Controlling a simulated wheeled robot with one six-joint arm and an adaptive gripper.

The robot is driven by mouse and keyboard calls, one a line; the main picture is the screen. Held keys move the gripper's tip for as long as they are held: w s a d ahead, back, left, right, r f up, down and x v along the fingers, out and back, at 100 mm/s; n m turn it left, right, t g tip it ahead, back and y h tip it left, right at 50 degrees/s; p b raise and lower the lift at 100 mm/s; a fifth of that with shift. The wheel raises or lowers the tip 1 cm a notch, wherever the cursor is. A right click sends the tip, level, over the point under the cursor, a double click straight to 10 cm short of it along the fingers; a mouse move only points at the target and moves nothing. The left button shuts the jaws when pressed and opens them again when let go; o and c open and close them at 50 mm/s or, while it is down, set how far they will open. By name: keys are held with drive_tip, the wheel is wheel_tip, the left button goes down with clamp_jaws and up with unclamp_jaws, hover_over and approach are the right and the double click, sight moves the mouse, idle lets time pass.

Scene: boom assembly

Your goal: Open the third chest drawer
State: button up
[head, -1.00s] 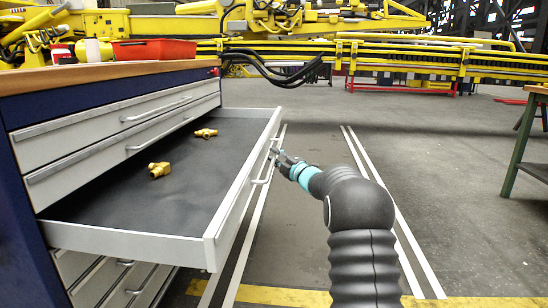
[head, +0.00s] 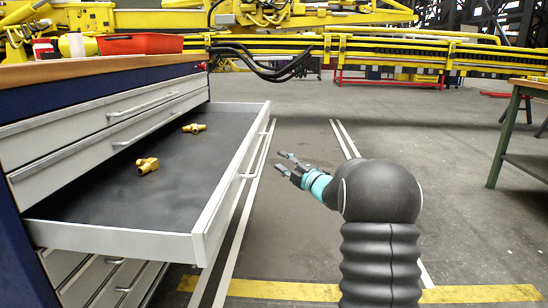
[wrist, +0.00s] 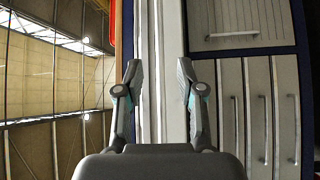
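The third chest drawer (head: 110,238) is pulled far out of the blue and grey chest (head: 20,235) in the head view. Its dark lined floor holds two brass fittings, one nearer (head: 147,166) and one farther (head: 194,128). Its bar handle (head: 256,160) is on the front panel. My gripper (head: 286,164) is to the right of that handle, apart from it, with its fingers spread and nothing between them. In the wrist view, my gripper (wrist: 160,75) also shows open, its two fingers apart over a pale panel.
Two shut drawers (head: 110,130) are above the open one, and more shut drawers (head: 105,275) are below. A red tray (head: 140,44) sits on the wooden top. A green-legged table (head: 510,130) stands at the right. The floor between is clear.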

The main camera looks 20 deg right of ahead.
drive_tip(key=shift+v, duration=1.05)
